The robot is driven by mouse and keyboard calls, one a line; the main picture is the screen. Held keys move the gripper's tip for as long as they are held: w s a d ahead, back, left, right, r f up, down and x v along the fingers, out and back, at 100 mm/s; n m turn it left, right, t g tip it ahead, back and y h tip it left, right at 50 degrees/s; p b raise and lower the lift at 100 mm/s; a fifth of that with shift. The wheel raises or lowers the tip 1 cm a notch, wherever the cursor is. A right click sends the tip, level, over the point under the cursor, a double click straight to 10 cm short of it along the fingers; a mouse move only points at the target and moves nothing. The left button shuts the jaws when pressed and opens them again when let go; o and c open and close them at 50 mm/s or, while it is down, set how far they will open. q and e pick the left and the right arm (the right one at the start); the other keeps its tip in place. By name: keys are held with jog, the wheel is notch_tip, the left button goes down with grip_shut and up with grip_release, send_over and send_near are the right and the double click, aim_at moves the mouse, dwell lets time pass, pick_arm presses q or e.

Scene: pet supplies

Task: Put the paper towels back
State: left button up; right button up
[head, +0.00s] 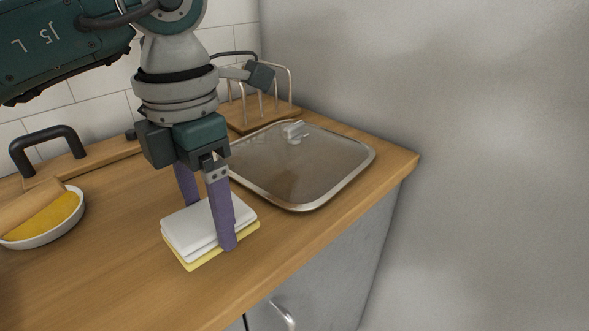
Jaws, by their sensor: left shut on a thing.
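The paper towels appear to be the folded white stack (185,231) with a yellow layer at its bottom, on the wooden counter. My left gripper (211,222) points down with its purple fingers on either side of the stack, shut on it. The near finger covers part of its front right side, and the far finger is partly hidden behind it. The stack lies flat, at or very close to the counter. My right gripper is not in view.
A rectangular lid with a clear knob (310,170) lies right of the stack. Behind it stands a wire rack on a wooden base (262,116). A white dish with yellow contents (43,222) is at left, before a black-handled board (95,158). The counter's front edge is close.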

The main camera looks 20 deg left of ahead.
aim_at(207, 215)
pick_arm(q)
jog(key=shift+f, duration=1.85)
jog(key=shift+f+b, duration=0.15)
jog(key=shift+b, duration=0.15)
jog(key=o, duration=1)
notch_tip(207, 215, up, 12)
jog(key=shift+r, duration=0.2)
